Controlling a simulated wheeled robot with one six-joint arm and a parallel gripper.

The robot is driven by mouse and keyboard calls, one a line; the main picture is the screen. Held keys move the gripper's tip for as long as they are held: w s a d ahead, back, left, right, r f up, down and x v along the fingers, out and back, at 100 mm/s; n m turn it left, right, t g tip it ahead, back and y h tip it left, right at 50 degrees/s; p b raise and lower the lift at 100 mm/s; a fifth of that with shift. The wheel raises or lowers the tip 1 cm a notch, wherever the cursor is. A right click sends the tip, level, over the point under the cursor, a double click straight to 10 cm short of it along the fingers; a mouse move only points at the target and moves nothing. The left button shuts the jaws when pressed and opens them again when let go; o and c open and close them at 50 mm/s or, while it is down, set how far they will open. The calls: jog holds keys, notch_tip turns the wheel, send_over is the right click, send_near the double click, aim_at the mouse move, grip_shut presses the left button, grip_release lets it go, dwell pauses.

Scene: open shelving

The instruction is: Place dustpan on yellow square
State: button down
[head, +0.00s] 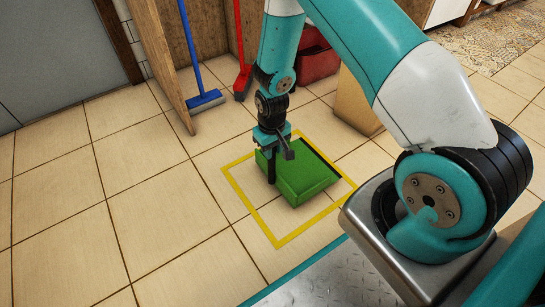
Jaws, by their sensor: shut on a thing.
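The green dustpan (305,180) is within the outline of the yellow square (259,221) on the tiled floor, as seen in the head view. Part of the square's far right side is hidden by the dustpan. My gripper (279,168) points down at the dustpan's left back edge and is shut on it. I cannot tell whether the dustpan rests fully on the floor or is held slightly above it.
A blue broom (205,98) and a red broom (243,80) stand by a wooden panel (160,62) at the back. A red container (318,65) and a tan box (354,104) stand behind the square. The floor on the left is clear.

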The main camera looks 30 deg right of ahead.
jog(key=shift+f+b, duration=0.4)
jog(key=shift+f, duration=0.85)
jog(key=shift+f, duration=0.15)
jog(key=c, duration=0.9)
grip_release()
